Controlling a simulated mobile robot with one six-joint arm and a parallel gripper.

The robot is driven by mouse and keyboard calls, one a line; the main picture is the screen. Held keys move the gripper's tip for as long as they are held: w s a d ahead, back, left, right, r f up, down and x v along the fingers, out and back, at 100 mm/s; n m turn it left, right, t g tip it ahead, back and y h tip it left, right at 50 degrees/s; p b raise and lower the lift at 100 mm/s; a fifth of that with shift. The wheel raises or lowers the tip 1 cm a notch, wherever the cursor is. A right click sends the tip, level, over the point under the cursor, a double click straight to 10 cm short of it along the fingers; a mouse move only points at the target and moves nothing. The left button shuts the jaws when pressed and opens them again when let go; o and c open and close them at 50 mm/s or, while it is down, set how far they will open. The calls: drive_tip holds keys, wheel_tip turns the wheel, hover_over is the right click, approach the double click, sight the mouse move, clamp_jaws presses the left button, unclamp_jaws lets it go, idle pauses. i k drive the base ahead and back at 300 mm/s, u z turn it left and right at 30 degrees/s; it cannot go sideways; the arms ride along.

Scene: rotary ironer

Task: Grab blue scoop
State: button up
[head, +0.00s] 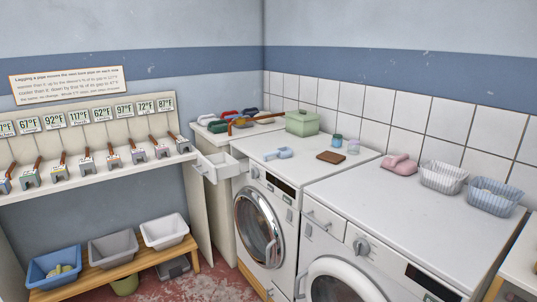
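A light blue scoop (278,153) lies on the white top of the left front-loading machine (268,143), towards its left side. Nothing covers it.
A pink object (399,166) and two wire-like baskets (443,177) are on the right machine. An open drawer (218,168) juts out at left. Tubs (112,248) sit on a low wooden bench.

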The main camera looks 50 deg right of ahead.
sight(285, 152)
drive_tip(key=i, duration=0.9)
drive_tip(key=z, duration=0.05)
